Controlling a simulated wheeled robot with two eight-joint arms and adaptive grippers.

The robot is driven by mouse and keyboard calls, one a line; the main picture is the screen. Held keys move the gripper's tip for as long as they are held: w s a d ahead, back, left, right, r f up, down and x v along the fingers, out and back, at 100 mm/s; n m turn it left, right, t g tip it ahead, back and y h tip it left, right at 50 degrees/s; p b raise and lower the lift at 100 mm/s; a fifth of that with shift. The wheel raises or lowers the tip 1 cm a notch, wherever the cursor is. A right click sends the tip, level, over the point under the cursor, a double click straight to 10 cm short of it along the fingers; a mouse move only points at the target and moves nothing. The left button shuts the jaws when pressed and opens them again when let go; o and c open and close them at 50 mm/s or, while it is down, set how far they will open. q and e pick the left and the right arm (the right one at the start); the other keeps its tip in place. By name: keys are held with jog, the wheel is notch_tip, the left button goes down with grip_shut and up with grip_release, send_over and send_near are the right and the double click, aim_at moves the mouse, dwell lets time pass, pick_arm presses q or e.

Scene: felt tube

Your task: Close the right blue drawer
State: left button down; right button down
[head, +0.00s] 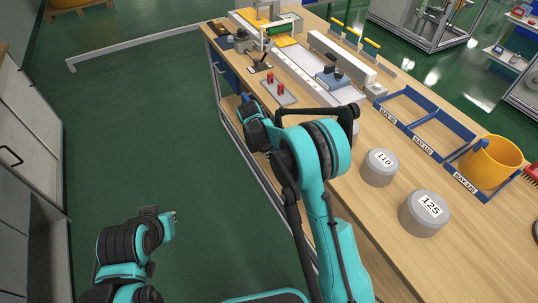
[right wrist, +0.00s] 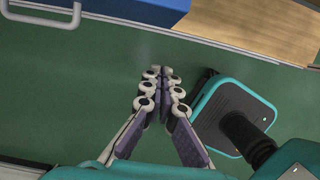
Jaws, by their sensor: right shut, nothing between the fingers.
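A blue drawer unit (head: 226,76) sits under the far left end of the wooden workbench, partly hidden by the tabletop. In the right wrist view, a blue drawer face or side (right wrist: 150,8) shows at the top edge, with a pale U-shaped handle (right wrist: 42,14) to its left. How far the drawer stands out cannot be told. My right gripper (right wrist: 164,76) is shut and empty over the green floor, below the blue part in that picture and apart from it. In the head view it is close to the bench's left edge (head: 246,106).
The workbench (head: 395,210) carries grey weights marked 110 (head: 379,168) and 125 (head: 424,214), blue bays and a yellow bucket (head: 489,163). Grey cabinets (head: 25,165) stand at the left. The green floor (head: 140,130) between is clear.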

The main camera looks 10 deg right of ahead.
jog(key=w+d+f+b, duration=0.1)
jog(key=d+f+b, duration=0.3)
jog(key=d+f, duration=0.1)
jog(key=shift+w+d+f, duration=0.2)
jog(key=shift+w+f, duration=0.15)
jog(key=shift+f, duration=0.4)
